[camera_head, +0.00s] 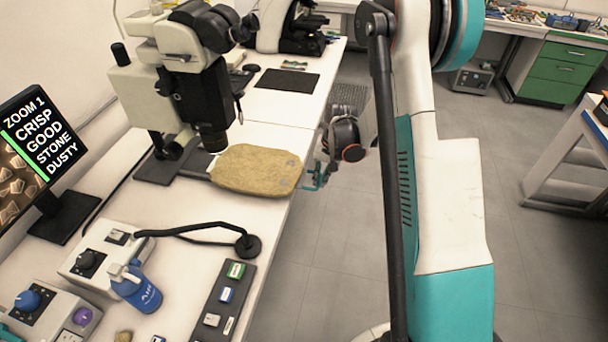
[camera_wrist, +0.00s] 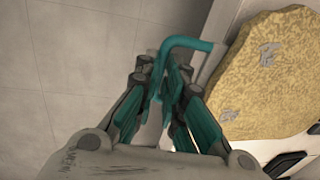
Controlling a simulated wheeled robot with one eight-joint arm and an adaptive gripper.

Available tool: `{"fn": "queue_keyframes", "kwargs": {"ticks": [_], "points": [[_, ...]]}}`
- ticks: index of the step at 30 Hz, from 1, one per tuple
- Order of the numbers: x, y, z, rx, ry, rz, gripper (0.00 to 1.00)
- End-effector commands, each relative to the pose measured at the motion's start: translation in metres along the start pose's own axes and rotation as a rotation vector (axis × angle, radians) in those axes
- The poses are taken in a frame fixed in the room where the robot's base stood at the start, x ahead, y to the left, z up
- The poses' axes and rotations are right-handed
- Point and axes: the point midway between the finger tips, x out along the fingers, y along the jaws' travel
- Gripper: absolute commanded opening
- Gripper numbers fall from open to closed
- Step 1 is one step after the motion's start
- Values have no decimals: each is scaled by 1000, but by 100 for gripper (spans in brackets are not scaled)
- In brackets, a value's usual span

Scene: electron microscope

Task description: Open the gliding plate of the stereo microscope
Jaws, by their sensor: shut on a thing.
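The stereo microscope (camera_head: 205,95) stands at the left of the bench, white and black, with its objective pointing down. The gliding plate (camera_head: 255,170) is a yellowish, stone-textured slab with rounded corners, below and right of the objective, reaching toward the bench's front edge. It fills the right of the wrist view (camera_wrist: 265,75). A teal bent handle (camera_wrist: 192,42) sits at the plate's outer side. My gripper (camera_wrist: 172,88) is shut on this handle, its teal fingers on either side of the bar. In the head view my gripper (camera_head: 318,172) is small and partly hidden.
A monitor (camera_head: 40,150) stands at the left. Control boxes (camera_head: 105,255), a blue air bottle (camera_head: 137,287) and a dark strip with buttons (camera_head: 222,305) lie on the near bench. Another microscope (camera_head: 290,28) stands at the back. The floor (camera_head: 325,255) beside the bench is clear.

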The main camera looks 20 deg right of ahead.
Motion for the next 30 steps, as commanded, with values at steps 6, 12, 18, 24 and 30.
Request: {"fn": "queue_keyframes", "kwargs": {"ticks": [6, 12, 18, 24, 30], "points": [[-1, 3, 0, -1, 2, -1, 0], [-1, 2, 0, -1, 2, -1, 27], [-1, 2, 0, -1, 1, -1, 30], [-3, 2, 0, 0, 1, -1, 30], [-25, 2, 0, 1, 1, -1, 30]]}}
